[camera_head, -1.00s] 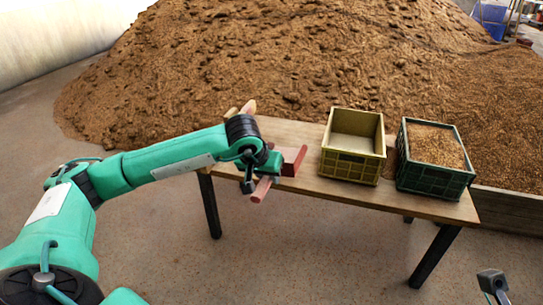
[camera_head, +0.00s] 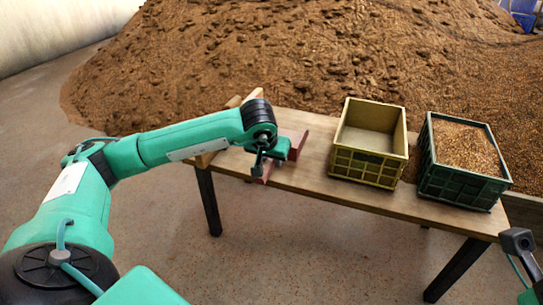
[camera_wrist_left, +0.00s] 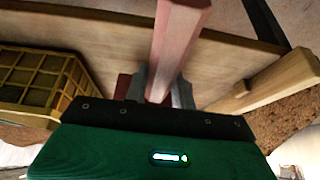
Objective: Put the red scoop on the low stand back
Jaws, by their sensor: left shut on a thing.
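The red scoop (camera_head: 296,144) is in my left gripper (camera_head: 278,152), over the left part of the table near its front edge. In the left wrist view, its reddish handle (camera_wrist_left: 176,40) runs between the closed fingers of my left gripper (camera_wrist_left: 160,88). The gripper and wrist hide part of the scoop in the head view. The low stand (camera_head: 205,158) is pale wood at the table's left end, partly behind my left arm. It also shows at the right in the left wrist view (camera_wrist_left: 270,84). Part of my right gripper (camera_head: 517,241) shows at the lower right; its jaws are unclear.
A yellow crate (camera_head: 368,168), seemingly empty, stands on the wooden table (camera_head: 316,180) right of the scoop. A green crate (camera_head: 458,190) full of grain stands farther right. A large grain heap (camera_head: 290,50) rises behind the table.

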